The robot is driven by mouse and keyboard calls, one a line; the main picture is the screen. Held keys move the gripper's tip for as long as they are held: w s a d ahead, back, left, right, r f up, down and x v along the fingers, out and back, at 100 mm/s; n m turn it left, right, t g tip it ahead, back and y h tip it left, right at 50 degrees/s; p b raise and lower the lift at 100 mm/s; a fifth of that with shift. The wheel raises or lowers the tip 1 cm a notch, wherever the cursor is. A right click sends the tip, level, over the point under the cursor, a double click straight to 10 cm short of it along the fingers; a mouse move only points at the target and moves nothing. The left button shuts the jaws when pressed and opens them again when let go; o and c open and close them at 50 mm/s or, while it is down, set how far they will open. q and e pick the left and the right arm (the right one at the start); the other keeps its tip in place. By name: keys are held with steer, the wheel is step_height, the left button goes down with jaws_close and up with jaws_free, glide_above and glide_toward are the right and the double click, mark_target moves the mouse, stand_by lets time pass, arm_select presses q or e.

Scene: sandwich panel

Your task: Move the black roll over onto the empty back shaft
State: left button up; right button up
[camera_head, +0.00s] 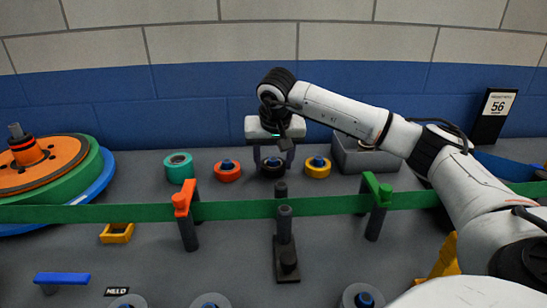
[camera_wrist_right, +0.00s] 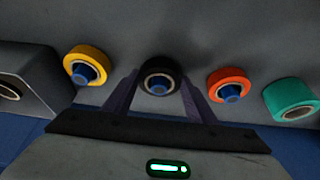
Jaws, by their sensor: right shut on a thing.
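The black roll (camera_head: 272,168) stands in the back row on the grey panel, between the red roll (camera_head: 227,172) and the yellow roll (camera_head: 317,168). My right gripper (camera_head: 273,157) is above it, with its fingers down at the roll's sides. In the right wrist view the black roll (camera_wrist_right: 160,68) sits between the two fingers, which are shut on it. A blue core shows in its middle. A dark upright shaft (camera_head: 281,188) stands just behind the green band, with nothing on it. My left gripper is not in view.
A green band (camera_head: 240,209) runs across the panel past an orange clip (camera_head: 182,202) and a green clip (camera_head: 378,190). A teal roll (camera_head: 179,168) stands left of the red one. A grey box (camera_head: 362,156) stands right of the yellow roll. Stacked discs (camera_head: 92,184) lie far left.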

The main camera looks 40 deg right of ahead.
steer(key=shift+f, duration=0.1)
steer(key=o, duration=1.1)
steer(key=shift+o, duration=0.2)
step_height(320, 180, up, 5)
steer(key=p, duration=0.4)
steer(key=shift+f, duration=0.15)
step_height(320, 180, up, 4)
steer(key=p, duration=0.4)
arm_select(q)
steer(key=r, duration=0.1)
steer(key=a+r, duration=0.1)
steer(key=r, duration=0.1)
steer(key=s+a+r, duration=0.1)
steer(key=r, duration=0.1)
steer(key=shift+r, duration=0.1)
